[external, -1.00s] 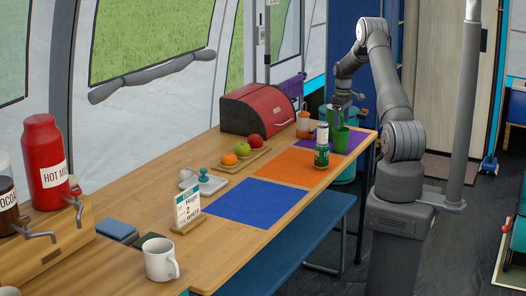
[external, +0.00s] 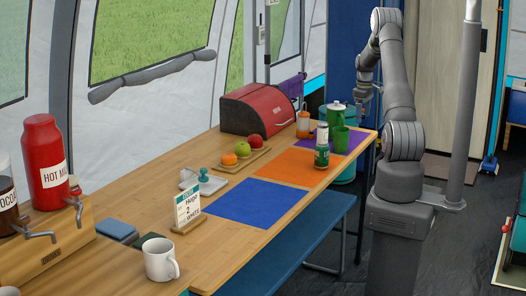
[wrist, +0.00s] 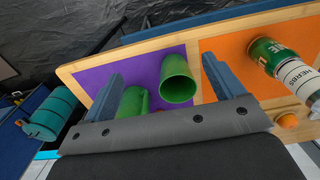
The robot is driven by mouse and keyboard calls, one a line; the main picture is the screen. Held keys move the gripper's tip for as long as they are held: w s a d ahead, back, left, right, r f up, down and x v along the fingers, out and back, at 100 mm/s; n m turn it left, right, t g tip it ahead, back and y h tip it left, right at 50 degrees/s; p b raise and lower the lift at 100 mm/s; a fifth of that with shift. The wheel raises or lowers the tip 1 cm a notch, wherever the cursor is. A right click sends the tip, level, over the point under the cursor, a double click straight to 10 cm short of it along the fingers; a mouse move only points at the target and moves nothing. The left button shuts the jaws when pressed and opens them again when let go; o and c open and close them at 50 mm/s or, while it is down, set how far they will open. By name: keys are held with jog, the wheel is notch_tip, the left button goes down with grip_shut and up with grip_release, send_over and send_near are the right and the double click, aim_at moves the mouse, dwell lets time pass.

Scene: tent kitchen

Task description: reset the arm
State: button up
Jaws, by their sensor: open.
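My gripper (external: 366,99) is raised past the far right corner of the table, beside and above the purple mat (external: 357,141). In the wrist view my gripper (wrist: 163,86) has its two blue fingers wide apart with nothing held. A green cup (external: 340,138) stands at the purple mat; it also shows in the wrist view (wrist: 178,80). A green pot with a pale top (external: 335,113) is behind it. Another green vessel (wrist: 132,101) is partly hidden by my gripper in the wrist view.
A green-and-white jar (external: 322,152) stands on the orange mat (external: 288,167). An orange bottle (external: 303,124), fruit board (external: 241,161) and red bread box (external: 257,109) are nearby. The blue mat (external: 255,203) is bare. A teal drum (external: 346,171) stands below the table's far end.

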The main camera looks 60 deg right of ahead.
notch_tip(320, 180, up, 13)
jog(key=s, duration=0.2)
jog(key=w+a+n, duration=0.5)
jog(key=w+a, duration=1.2)
jog(key=a, duration=0.4)
jog(key=shift+w+a+n, duration=0.25)
jog(key=shift+w+n, duration=0.1)
jog(key=shift+n, duration=0.05)
jog(key=s+d+m, duration=0.4)
jog(key=s+d, duration=0.8)
jog(key=d, duration=0.4)
jog(key=shift+s+d, duration=0.2)
jog(key=shift+d, duration=0.2)
jog(key=shift+f, duration=0.1)
